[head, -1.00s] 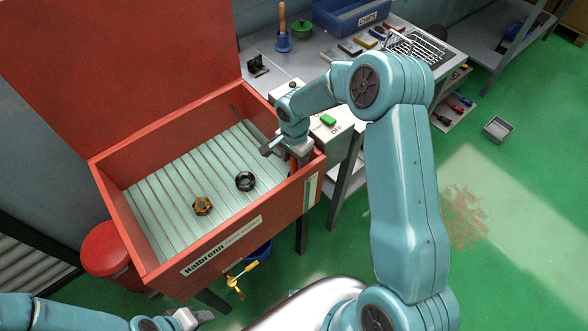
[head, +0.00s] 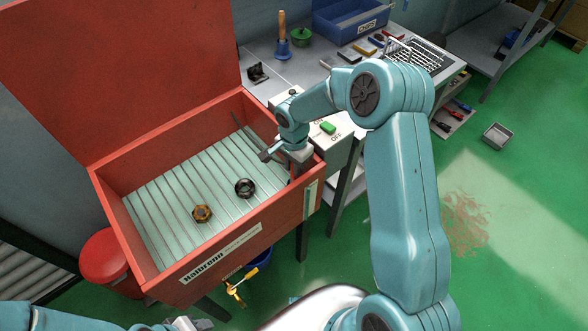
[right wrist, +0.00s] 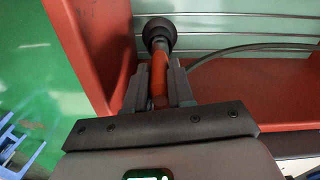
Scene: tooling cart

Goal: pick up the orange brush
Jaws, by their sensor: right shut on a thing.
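The orange brush (right wrist: 159,72) shows in the right wrist view, its orange shaft between the two fingers and its dark round head (right wrist: 159,33) beyond the fingertips. My right gripper (right wrist: 158,88) is shut on the shaft. In the head view my right gripper (head: 282,158) is at the right end of the red washer bin (head: 228,240), and the brush is mostly hidden by it. The brush head appears over or near the ribbed floor; contact cannot be told. My left gripper (head: 190,324) is at the bottom edge, partly cut off, its jaws unclear.
A brass nut (head: 202,214) and a black ring (head: 244,188) lie on the bin's ribbed floor. The bin's red walls and raised lid (head: 120,70) surround this area. A grey box with a green button (head: 328,128) stands close to the right. A hose (right wrist: 235,48) runs inside the bin.

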